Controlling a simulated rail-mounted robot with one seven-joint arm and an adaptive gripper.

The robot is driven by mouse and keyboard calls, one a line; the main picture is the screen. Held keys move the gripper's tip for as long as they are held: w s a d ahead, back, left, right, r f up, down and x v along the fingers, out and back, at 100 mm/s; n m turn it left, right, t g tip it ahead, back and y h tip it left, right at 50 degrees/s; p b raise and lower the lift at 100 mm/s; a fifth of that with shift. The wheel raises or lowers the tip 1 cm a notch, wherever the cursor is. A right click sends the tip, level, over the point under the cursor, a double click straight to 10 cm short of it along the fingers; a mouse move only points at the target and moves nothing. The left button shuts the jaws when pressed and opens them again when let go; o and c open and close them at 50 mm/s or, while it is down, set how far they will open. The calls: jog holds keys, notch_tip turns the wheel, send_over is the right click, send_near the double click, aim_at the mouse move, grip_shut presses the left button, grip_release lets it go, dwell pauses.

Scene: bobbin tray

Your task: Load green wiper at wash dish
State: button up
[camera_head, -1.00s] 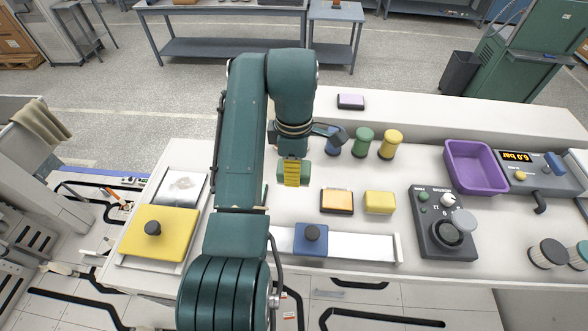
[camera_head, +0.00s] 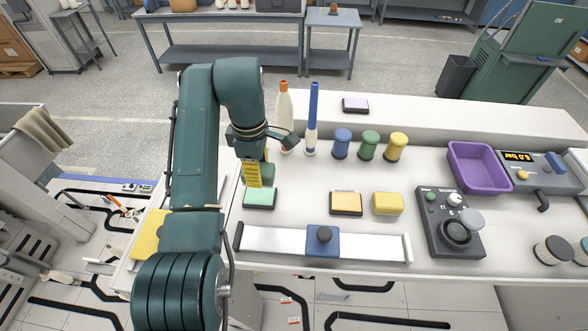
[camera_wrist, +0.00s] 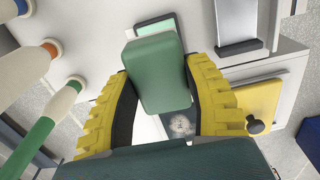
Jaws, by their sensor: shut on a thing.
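My gripper (camera_head: 253,174) is shut on a green block, the green wiper (camera_wrist: 157,76), gripped between the yellow ribbed fingers in the wrist view. In the head view the wiper (camera_head: 268,171) shows partly beside the fingers, behind a green-topped pad (camera_head: 260,197). A pale tray with a wet-looking patch, apparently the wash dish (camera_wrist: 180,127), is partly hidden by the wiper and fingers in the wrist view. A yellow lid with a black knob (camera_wrist: 257,100) lies beside it. In the head view my arm hides the dish and most of the lid (camera_head: 146,236).
A rail with a blue slider (camera_head: 322,241) runs along the front. An orange pad (camera_head: 346,203), yellow block (camera_head: 388,204), control box (camera_head: 447,222) and purple bin (camera_head: 476,168) stand to the right. Bottles (camera_head: 285,118) and coloured cylinders (camera_head: 369,145) stand behind.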

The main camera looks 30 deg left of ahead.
aim_at(259, 195)
jog(key=shift+s+a, duration=0.2)
jog(key=shift+a, duration=0.15)
jog(key=shift+f, duration=3)
jog(key=shift+f, duration=0.6)
jog(key=shift+r, duration=0.1)
jog(key=shift+r, duration=3.5)
